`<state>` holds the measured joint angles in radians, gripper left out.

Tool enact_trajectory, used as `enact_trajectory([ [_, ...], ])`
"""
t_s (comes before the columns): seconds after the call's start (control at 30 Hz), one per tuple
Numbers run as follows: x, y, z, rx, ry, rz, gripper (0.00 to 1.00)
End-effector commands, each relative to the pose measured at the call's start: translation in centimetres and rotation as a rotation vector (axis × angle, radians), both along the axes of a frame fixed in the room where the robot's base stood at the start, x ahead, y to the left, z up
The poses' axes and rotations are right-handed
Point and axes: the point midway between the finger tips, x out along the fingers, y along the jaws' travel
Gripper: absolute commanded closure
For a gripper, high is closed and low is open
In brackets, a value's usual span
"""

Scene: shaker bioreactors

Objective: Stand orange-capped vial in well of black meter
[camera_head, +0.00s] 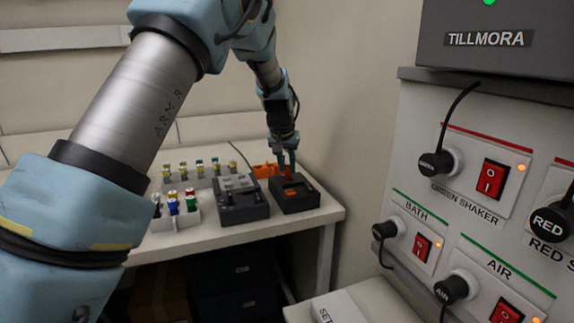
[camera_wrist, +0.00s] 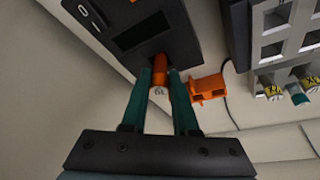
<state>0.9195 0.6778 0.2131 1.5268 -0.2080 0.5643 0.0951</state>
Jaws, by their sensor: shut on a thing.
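The black meter (camera_head: 296,203) stands near the right end of the white bench, beside a grey device. In the wrist view the meter (camera_wrist: 180,28) lies beyond my fingertips, with a dark rectangular panel on its face. My gripper (camera_head: 287,162) points down over the meter's back part. In the wrist view my gripper's teal fingers (camera_wrist: 168,82) are shut on the orange-capped vial (camera_wrist: 160,68), whose orange part shows between them at the meter's edge. The vial's lower end and the well are hidden, so I cannot tell whether it is in the well.
An orange clip-like piece (camera_head: 264,170) lies behind the meter; it also shows in the wrist view (camera_wrist: 207,88). The grey keypad device (camera_head: 240,199) is close on the left. Racks of vials (camera_head: 177,215) stand farther left. A wall and switch panel (camera_head: 480,180) are at right.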

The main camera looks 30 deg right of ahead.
Motion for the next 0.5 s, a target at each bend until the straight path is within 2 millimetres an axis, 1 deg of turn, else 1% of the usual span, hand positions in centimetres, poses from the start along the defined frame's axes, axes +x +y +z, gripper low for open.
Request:
enact_trajectory([
  [0.5, 0.0, 0.0, -1.4, 0.001, 0.001, 0.000, 1.00],
])
